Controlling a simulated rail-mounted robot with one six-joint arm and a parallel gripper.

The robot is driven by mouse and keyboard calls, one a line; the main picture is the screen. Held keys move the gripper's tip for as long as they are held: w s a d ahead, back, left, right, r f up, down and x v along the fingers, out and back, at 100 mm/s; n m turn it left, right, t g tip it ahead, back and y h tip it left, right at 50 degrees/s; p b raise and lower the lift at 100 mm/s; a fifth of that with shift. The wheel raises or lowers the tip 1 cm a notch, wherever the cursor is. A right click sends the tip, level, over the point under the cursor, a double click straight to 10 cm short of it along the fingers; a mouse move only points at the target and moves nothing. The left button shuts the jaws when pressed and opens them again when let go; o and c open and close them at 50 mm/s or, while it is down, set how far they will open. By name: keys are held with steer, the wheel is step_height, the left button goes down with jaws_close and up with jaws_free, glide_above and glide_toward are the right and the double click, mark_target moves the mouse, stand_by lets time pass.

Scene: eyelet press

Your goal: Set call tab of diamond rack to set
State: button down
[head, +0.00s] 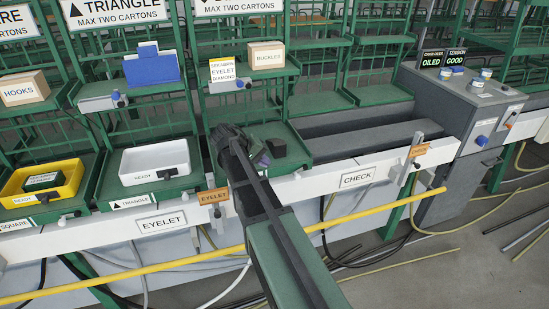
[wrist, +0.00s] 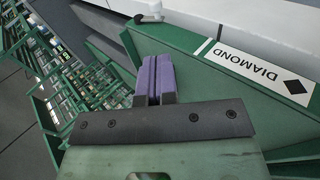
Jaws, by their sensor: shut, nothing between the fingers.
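The diamond rack shows in the wrist view by its white DIAMOND label (wrist: 262,70) on a green front edge. A small pale tab with a dark knob (wrist: 148,17) stands at the top of the wrist view, beyond my fingertips and apart from them; I cannot tell its setting. My gripper (wrist: 154,70) has purple fingers pressed together, with nothing between them. In the head view my gripper (head: 262,160) is over the green bay right of the triangle bay.
A white tray (head: 155,162) and a yellow tray (head: 41,182) stand to the left. A yellow rail (head: 170,262) runs along the front. The CHECK channel (head: 370,145) to the right is empty.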

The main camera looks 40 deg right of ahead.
mark_target(296, 176)
steer(key=shift+a+r, duration=0.1)
steer(key=shift+a, duration=0.1)
steer(key=d+r+y+p, duration=0.2)
steer(key=d+r+p, duration=0.1)
steer(key=p, duration=0.1)
steer(key=shift+t, duration=0.3)
steer(key=b+x, duration=0.3)
steer(key=x, duration=0.1)
steer(key=b+x, duration=0.4)
steer(key=x, duration=0.1)
steer(key=s+b+x, duration=0.1)
steer(key=b+x, duration=0.3)
steer(key=x, duration=0.1)
steer(key=shift+f, duration=0.15)
steer(key=shift+d+f, duration=0.3)
steer(key=shift+d, duration=0.15)
steer(key=shift+b, duration=0.3)
